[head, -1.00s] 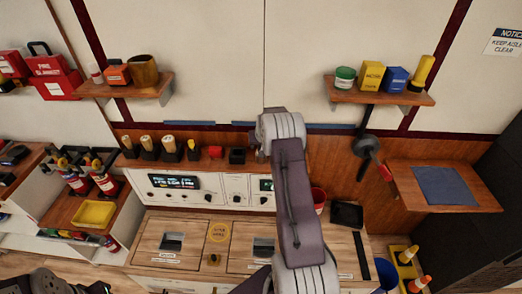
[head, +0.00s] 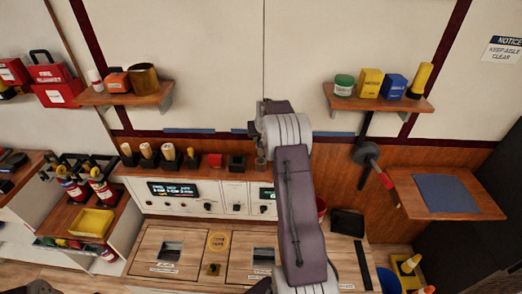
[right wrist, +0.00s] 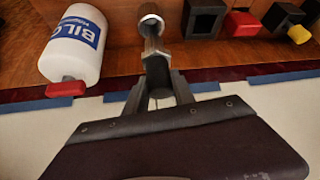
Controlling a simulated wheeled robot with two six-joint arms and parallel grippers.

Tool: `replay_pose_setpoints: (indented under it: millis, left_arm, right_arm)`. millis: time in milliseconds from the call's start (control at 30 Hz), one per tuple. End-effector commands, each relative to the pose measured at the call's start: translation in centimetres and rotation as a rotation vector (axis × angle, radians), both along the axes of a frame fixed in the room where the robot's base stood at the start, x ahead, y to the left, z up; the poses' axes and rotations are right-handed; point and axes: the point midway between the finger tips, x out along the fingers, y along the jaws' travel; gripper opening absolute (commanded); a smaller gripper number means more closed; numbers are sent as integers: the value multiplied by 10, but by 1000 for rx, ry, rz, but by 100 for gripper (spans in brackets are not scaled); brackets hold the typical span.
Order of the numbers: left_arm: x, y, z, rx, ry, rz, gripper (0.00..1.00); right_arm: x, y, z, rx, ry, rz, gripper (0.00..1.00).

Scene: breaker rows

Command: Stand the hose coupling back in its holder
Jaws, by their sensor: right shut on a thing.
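The hose coupling (right wrist: 151,22) is a grey metal piece with a round ring end, seen in the right wrist view. My right gripper (right wrist: 156,75) is shut on it. A black, square, open-topped holder (right wrist: 203,18) stands beside the coupling, apart from it, and looks empty. In the head view the holder (head: 237,161) is on the back ledge, just left of my right gripper (head: 262,145), which my own arm partly hides. The coupling's lower end and its height above the ledge are unclear.
A white bottle (right wrist: 75,42) stands on the coupling's other side. The wall is close behind the ledge (right wrist: 120,62).

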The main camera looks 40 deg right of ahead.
Motion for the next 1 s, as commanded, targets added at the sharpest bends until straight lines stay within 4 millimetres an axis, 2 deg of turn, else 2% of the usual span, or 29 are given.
replay_pose_setpoints:
  millis: [100, 333, 1000]
  left_arm:
    - [0, 0, -1, 0, 0, 0, 0]
    - [0, 0, 1, 0, 0, 0, 0]
    - [0, 0, 39, 0, 0, 0, 0]
  right_arm:
    - [1, 0, 17, -1, -2, 0, 0]
    - [0, 0, 25, 0, 1, 0, 0]
    - [0, 0, 67, 0, -1, 0, 0]
